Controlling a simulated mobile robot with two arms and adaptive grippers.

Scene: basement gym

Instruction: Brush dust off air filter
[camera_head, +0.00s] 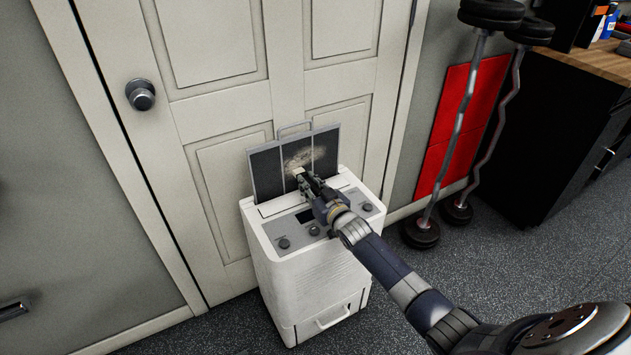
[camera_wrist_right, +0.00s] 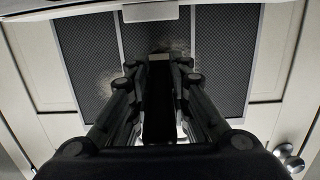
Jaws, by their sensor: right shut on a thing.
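The air filter (camera_head: 268,176) is a dark mesh panel with grey frame strips, standing upright out of the top of a white appliance (camera_head: 312,290). In the wrist view the filter mesh (camera_wrist_right: 235,50) fills the background, with faint dust beside the fingers. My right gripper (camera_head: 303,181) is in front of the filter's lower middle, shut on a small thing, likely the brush. Only a pale end of it (camera_wrist_right: 158,57) shows between the fingertips; contact with the filter is unclear. My left gripper is not in view.
The appliance stands against a closed white door (camera_head: 230,100) with a round knob (camera_head: 141,94). Curl bars (camera_head: 462,130) lean on the wall at right, near a dark cabinet (camera_head: 560,130). A dark piece at the left edge is unclear.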

